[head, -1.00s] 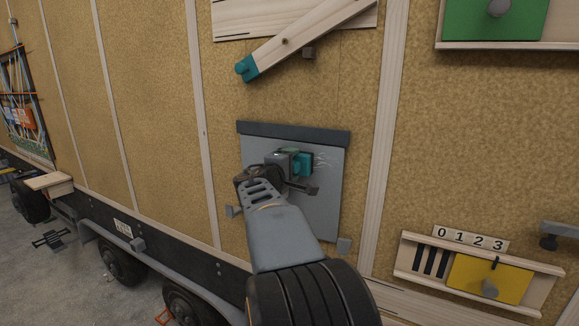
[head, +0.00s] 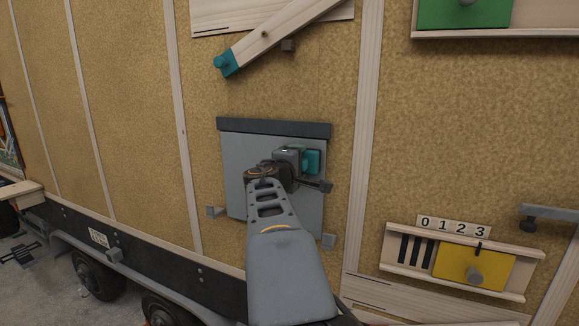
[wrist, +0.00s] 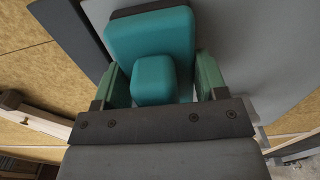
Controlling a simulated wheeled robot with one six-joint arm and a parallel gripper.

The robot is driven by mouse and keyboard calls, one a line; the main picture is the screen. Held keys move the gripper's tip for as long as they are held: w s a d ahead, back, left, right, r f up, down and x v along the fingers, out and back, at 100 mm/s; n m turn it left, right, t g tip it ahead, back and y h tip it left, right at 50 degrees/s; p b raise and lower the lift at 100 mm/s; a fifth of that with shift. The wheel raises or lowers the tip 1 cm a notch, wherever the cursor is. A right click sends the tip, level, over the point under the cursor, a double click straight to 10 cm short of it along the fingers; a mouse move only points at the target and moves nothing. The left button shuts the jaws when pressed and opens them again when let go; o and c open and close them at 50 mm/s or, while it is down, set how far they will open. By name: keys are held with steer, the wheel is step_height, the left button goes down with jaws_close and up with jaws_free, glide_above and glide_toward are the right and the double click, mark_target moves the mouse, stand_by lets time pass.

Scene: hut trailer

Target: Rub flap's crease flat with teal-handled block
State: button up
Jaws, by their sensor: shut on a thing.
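The grey flap (head: 241,172) hangs on the tan wall below a dark top strip (head: 275,127). The teal-handled block (head: 312,160) is at the flap's right part, and its teal handle (wrist: 153,84) fills the upper middle of the wrist view. My gripper (head: 300,160) is shut on the handle, with a green finger on each side of it. The block's face is close to the flap; I cannot tell whether it touches. The arm hides part of the flap's lower middle. No crease shows clearly now.
A teal-tipped wooden bar (head: 262,42) slants above the flap. To the lower right are a yellow panel (head: 462,268) in a wooden frame and a number strip (head: 454,226). Bare wall lies left of the flap.

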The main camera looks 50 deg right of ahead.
mark_target(314, 164)
steer(key=shift+s+d+b, duration=0.2)
steer(key=shift+s+b, duration=0.15)
steer(key=shift+s, duration=0.4)
steer(key=shift+s+d+b, duration=0.15)
steer(key=shift+s+b, duration=0.15)
steer(key=shift+s, duration=0.45)
steer(key=shift+s+d+b, duration=0.2)
steer(key=shift+s+b, duration=0.15)
steer(key=shift+s, duration=0.4)
steer(key=w+a+b, duration=0.2)
steer(key=w+a, duration=0.1)
steer(key=w, duration=0.8)
steer(key=shift+w, duration=0.4)
steer(key=shift+b+v, duration=1.25)
steer(key=shift+v, duration=1.7)
steer(key=shift+b+v, duration=0.55)
steer(key=shift+v, duration=0.95)
